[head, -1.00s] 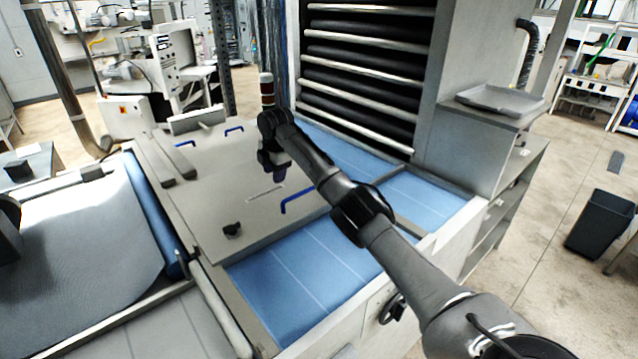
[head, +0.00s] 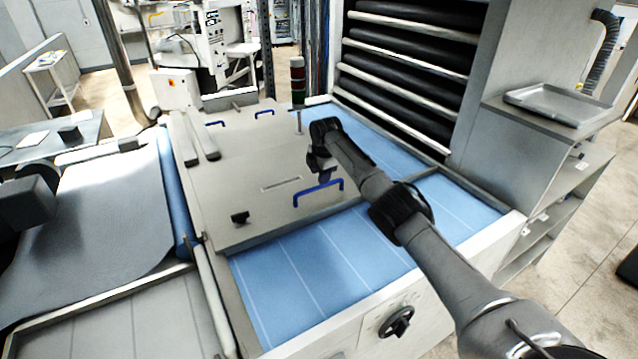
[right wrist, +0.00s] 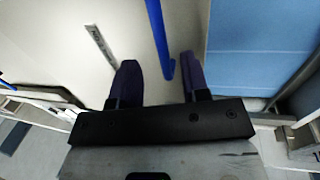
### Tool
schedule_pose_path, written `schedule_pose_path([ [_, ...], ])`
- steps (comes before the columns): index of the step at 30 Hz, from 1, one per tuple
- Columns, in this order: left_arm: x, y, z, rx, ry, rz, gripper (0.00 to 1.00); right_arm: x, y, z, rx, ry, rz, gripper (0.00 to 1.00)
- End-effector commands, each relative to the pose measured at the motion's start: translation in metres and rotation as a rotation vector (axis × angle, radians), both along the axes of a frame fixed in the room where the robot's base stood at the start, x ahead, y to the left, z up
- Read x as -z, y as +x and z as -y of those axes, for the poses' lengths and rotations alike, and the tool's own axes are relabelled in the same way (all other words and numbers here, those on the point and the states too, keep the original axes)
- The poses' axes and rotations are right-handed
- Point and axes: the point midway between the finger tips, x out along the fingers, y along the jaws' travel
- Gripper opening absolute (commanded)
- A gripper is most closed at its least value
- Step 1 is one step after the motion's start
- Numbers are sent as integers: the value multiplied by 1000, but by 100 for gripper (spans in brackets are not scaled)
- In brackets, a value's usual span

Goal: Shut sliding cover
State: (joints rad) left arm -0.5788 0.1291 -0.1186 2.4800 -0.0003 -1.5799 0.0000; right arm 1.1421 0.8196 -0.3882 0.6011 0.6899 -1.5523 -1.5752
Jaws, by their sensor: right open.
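The sliding cover (head: 255,205) is a flat beige panel over part of the blue bed, with blue handles on it. The near blue handle (head: 318,191) stands close to its right edge. My right gripper (head: 322,172) is at that handle, reaching in from the lower right. In the right wrist view my open right gripper (right wrist: 159,80) has its two dark fingers on either side of the blue handle (right wrist: 157,40), with gaps visible on both sides. Whether the fingers reach below the bar is unclear. My left gripper does not show clearly.
The blue bed (head: 310,260) lies uncovered in front of and to the right of the cover. A stack of dark rollers (head: 405,65) rises behind. A small signal tower (head: 298,85) stands at the cover's back edge. A black knob (head: 398,322) is on the front panel.

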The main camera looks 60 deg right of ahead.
Motion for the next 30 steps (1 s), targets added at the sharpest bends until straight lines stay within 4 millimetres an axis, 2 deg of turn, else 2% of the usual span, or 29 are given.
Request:
schedule_pose_path([
  [5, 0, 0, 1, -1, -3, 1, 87, 29, 5, 2, 1, 2, -1, 42],
  [6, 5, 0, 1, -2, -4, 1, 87, 35, 6, 3, 2, 3, 0, 42],
  [11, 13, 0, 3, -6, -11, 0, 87, 47, 8, 4, 1, 2, 0, 42],
  [18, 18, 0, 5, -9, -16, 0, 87, 54, 9, 5, 0, 0, -1, 42],
  [29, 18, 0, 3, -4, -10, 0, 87, 54, 10, 5, 0, -1, 0, 42],
  [30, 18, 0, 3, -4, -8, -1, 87, 54, 10, 5, 0, -1, 0, 39],
])
